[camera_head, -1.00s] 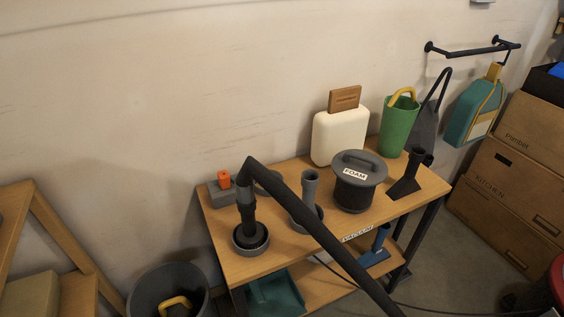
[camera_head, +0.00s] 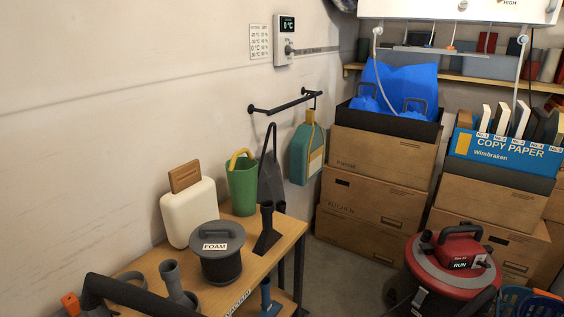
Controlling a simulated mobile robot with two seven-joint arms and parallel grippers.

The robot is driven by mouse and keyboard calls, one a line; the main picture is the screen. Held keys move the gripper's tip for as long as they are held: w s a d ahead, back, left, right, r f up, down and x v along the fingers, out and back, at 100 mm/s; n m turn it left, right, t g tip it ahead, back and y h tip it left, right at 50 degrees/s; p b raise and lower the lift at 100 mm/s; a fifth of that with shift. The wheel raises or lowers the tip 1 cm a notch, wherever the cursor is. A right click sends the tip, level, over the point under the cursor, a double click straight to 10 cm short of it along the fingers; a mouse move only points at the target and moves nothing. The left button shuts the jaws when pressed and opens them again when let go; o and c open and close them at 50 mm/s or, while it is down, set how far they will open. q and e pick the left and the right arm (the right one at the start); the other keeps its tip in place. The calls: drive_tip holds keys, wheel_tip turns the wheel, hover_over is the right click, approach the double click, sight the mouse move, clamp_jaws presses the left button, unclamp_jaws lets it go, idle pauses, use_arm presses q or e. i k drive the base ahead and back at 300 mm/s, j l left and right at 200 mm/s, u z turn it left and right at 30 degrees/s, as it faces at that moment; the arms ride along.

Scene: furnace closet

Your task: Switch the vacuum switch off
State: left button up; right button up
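The red and black canister vacuum (camera_head: 450,285) stands on the floor at the lower right, partly cut off by the bottom edge. A small dark panel with the word RUN (camera_head: 462,264) sits on its top, below the dark carrying handle (camera_head: 461,231). I cannot make out the switch itself clearly at this size. Neither of my grippers shows in the view.
A wooden table (camera_head: 278,240) at the lower left holds a FOAM canister (camera_head: 220,255), a green bin (camera_head: 243,185) and nozzles. Stacked cardboard boxes (camera_head: 375,195) stand behind the vacuum. A blue basket (camera_head: 514,300) is at its right. Bare floor (camera_head: 338,275) lies between table and vacuum.

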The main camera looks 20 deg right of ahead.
sight(483, 264)
drive_tip(key=z, duration=1.95)
